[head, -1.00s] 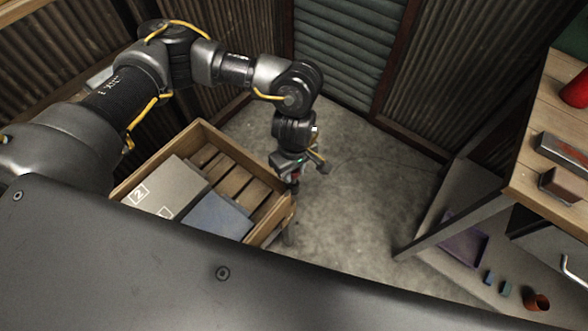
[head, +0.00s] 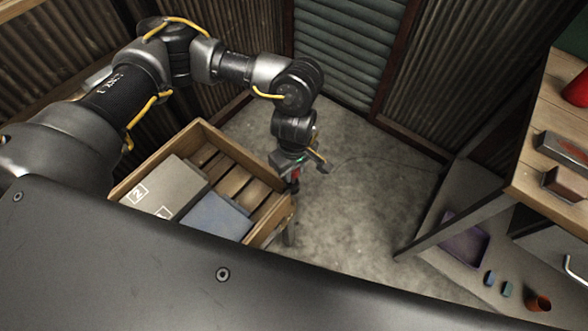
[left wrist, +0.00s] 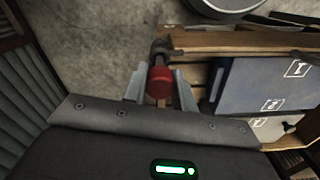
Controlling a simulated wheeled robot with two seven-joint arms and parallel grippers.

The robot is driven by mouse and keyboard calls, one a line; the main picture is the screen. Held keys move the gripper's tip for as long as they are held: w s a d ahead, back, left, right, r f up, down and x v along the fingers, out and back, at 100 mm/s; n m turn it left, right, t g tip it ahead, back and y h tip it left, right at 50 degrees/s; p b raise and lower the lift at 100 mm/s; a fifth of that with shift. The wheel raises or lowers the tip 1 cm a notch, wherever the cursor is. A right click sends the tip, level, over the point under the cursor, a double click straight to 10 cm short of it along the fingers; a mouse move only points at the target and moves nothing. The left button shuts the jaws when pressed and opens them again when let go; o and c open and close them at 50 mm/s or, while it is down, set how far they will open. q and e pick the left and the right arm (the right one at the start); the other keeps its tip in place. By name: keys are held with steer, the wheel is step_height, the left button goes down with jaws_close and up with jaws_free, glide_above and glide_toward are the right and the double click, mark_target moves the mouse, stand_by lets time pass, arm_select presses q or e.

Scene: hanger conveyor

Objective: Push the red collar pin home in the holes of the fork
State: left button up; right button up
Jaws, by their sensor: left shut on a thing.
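The red collar pin (left wrist: 159,84) stands between the fingers of my left gripper (left wrist: 160,80) in the left wrist view. A small red part of the pin (head: 295,174) also shows below my left gripper (head: 304,168) in the head view. The gripper is shut on the pin beside the end of the wooden crate. A dark rounded piece (left wrist: 162,48) lies just beyond the red collar, and I cannot tell whether it is part of the fork. The fork's holes and how deep the pin sits are hidden. My right gripper is out of view.
The wooden crate (head: 268,228) holds a grey box (head: 165,185) and a blue box (head: 217,216) close to the gripper. A wooden bench (head: 535,185) and a low shelf with a purple tray (head: 465,241) stand at right. Concrete floor lies open between.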

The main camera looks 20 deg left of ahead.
arm_select(q)
steer(key=shift+b, duration=0.3)
stand_by(0.7)
steer(key=shift+f+b, duration=0.75)
steer(key=shift+b, duration=0.15)
stand_by(0.6)
steer(key=shift+b, duration=0.55)
stand_by(1.4)
steer(key=shift+f+b, duration=0.5)
steer(key=shift+b, duration=0.15)
stand_by(0.4)
steer(key=shift+a+f+b, duration=0.15)
steer(key=shift+f+b, duration=0.1)
steer(key=shift+b, duration=0.05)
stand_by(0.5)
